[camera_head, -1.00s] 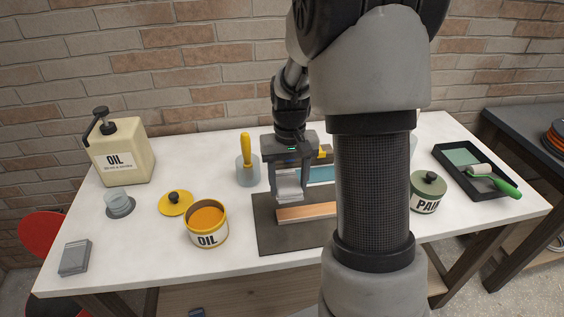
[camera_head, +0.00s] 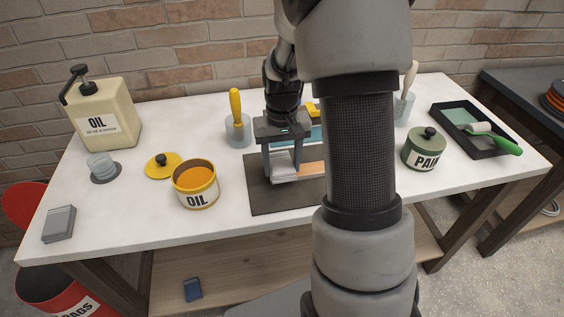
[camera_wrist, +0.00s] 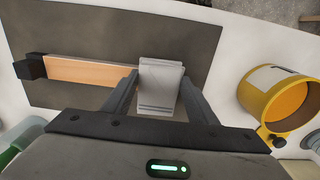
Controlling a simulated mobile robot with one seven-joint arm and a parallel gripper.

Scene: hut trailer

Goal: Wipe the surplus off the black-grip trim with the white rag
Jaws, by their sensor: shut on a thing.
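My gripper (camera_head: 284,160) is shut on the white rag (camera_head: 285,168), a folded pad that also shows between the fingers in the wrist view (camera_wrist: 161,85). The trim is a flat wooden strip (camera_wrist: 90,74) lying on a dark mat (camera_wrist: 130,28). Its black grip (camera_wrist: 31,68) is at the left in the wrist view. The rag is over the trim's end opposite the grip; I cannot tell for sure whether it touches the wood. In the head view the trim (camera_head: 312,168) shows right of the rag, and my arm hides its grip end.
An open oil tin (camera_head: 195,198) stands left of the mat, with its yellow lid (camera_head: 162,172) beside it. A jar with a yellow-handled tool (camera_head: 236,118) stands behind. A paint tin (camera_head: 424,150) and roller tray (camera_head: 484,147) are at right.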

